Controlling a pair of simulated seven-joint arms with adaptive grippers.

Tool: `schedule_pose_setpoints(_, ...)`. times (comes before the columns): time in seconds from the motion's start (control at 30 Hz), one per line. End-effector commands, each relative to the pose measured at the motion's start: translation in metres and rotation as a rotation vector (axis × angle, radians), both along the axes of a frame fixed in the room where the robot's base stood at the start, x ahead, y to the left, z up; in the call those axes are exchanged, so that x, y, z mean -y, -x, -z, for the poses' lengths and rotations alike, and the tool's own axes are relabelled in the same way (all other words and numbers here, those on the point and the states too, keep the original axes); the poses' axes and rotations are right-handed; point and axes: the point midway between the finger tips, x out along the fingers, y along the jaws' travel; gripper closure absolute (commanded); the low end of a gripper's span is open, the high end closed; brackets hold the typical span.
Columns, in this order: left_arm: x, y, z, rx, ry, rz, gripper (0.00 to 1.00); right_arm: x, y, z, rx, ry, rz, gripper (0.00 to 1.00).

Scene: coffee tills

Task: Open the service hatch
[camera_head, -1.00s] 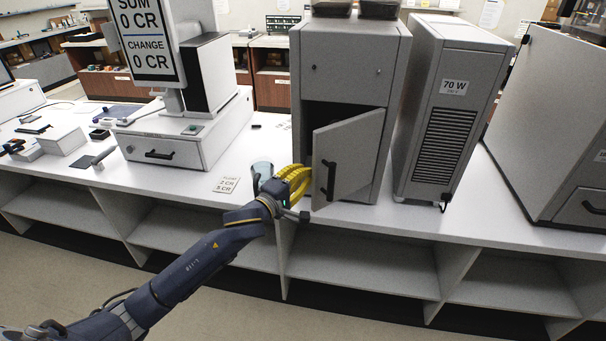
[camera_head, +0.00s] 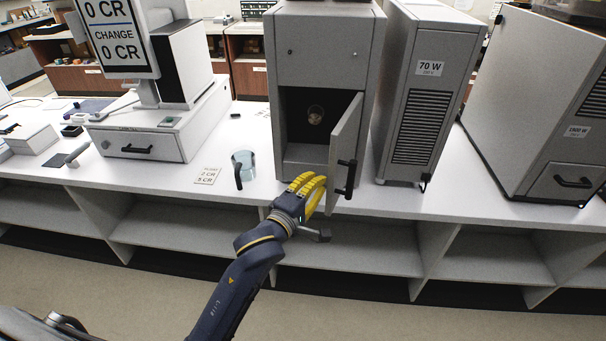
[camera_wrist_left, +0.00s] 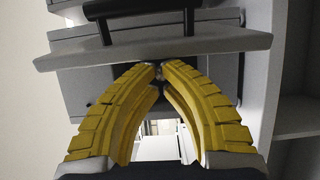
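The service hatch (camera_head: 346,140) is a grey door on the front of a tall grey machine (camera_head: 330,52). It is swung wide open on its right side, with a black handle (camera_head: 346,178) on its outer face. The dark compartment (camera_head: 300,100) behind it shows a small round fitting. My left gripper (camera_head: 312,181), with yellow fingers, is just left of the door's lower part, on its inner side. In the left wrist view the fingertips (camera_wrist_left: 159,70) meet by the door's edge (camera_wrist_left: 200,46), with nothing seen between them. Contact cannot be told. My right gripper is out of view.
A clear mug (camera_head: 247,165) and a price card (camera_head: 207,176) lie left of the gripper on the white counter (camera_head: 225,195). A till (camera_head: 150,135) stands further left. A vented 70 W unit (camera_head: 428,100) stands close right of the door. Open shelves are below.

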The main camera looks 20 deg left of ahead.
Motion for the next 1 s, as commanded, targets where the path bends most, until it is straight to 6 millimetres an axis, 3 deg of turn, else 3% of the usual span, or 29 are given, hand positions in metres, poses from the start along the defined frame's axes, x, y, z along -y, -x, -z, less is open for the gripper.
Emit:
schedule_pose_setpoints(0.2, 0.036, 0.007, 0.000, -0.001, 0.007, 0.002, 1.00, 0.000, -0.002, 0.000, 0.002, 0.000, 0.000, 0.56)
schedule_pose_setpoints(0.5, 0.068, 0.009, 0.000, -0.002, 0.003, 0.001, 1.00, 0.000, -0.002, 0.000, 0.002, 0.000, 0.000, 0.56)
schedule_pose_setpoints(1.0, 0.081, 0.009, 0.000, 0.000, 0.000, 0.001, 1.00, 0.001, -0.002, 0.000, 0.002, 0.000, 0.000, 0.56)
